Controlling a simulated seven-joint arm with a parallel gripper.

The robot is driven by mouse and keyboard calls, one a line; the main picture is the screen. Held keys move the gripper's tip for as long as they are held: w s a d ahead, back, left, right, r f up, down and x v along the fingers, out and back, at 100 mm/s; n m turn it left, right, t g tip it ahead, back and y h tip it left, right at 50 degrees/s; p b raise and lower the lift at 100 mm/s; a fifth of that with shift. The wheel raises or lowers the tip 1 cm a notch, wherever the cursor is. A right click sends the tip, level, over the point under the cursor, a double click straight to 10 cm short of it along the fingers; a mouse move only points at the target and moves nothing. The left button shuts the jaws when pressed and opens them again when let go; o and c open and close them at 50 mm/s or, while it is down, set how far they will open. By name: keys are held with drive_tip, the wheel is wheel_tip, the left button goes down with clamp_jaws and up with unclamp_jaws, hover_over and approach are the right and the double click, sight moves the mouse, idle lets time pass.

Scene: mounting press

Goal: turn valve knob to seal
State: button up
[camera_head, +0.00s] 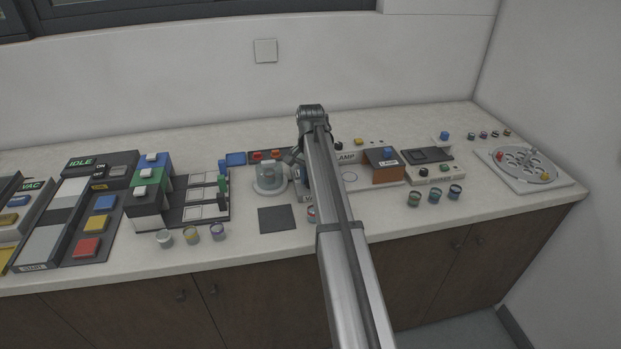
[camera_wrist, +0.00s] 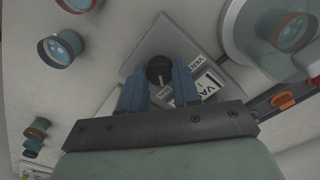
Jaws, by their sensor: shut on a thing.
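In the wrist view a small black valve knob (camera_wrist: 158,68) with a pale pointer line stands on a light grey valve plate (camera_wrist: 165,30). Labels reading VENT and VA…, partly covered, lie beside the knob. My gripper (camera_wrist: 157,80) has its two blue fingers on either side of the knob and is shut on it. In the head view my arm hides the knob and most of my gripper. A clear round chamber (camera_head: 268,177) on a white base stands just left of my arm, and it also shows at the upper right of the wrist view (camera_wrist: 240,38).
A dark square mat (camera_head: 277,219) lies in front of the chamber. Several small cups (camera_head: 190,235) stand along the counter's front. A round disc tray (camera_head: 528,177) sits at far right.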

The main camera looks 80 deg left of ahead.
drive_tip(key=o, duration=1.1)
drive_tip(key=shift+c, duration=0.2)
drive_tip(key=shift+r, duration=0.1)
wheel_tip(320, 180, up, 14)
drive_tip(key=shift+f, duration=0.2)
